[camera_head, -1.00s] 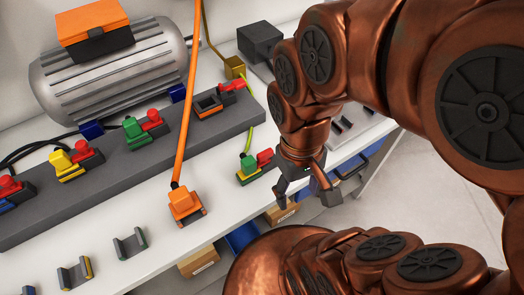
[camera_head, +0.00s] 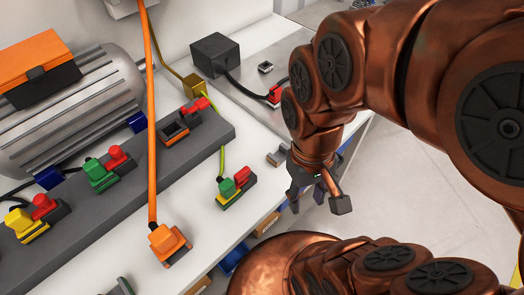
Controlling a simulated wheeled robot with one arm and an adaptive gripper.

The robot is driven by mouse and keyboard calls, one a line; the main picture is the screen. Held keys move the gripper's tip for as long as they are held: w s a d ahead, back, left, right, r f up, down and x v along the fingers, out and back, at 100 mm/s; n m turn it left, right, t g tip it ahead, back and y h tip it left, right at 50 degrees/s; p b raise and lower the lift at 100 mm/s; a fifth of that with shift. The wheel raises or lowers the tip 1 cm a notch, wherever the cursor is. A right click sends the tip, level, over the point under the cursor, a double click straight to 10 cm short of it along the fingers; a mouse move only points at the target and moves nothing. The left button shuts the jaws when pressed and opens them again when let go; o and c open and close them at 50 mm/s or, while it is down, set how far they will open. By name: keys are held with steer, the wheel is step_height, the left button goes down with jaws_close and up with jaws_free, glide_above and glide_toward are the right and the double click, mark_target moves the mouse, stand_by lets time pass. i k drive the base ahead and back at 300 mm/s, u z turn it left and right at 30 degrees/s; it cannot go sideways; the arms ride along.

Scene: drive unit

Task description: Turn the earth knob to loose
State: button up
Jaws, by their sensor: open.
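A small green-and-yellow connector (camera_head: 227,190) with a red knob (camera_head: 242,176) sits near the front edge of the white bench. A yellow-green cable runs up from it, so it looks like the earth one. The knob's marking is too small to read. My gripper (camera_head: 317,203) is to the right of this connector, apart from it, with its fingers spread and nothing between them. It is by the bench's front edge.
A dark grey rail (camera_head: 120,195) carries green, yellow and orange connectors, several with red knobs. An orange connector (camera_head: 169,243) with an orange cable stands in front. A black box (camera_head: 215,54) and a grey plate (camera_head: 262,85) lie at the back.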

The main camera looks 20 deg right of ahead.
mark_target(241, 178)
steer(key=z, duration=1.45)
steer(key=k, duration=1)
steer(key=u, duration=1.8)
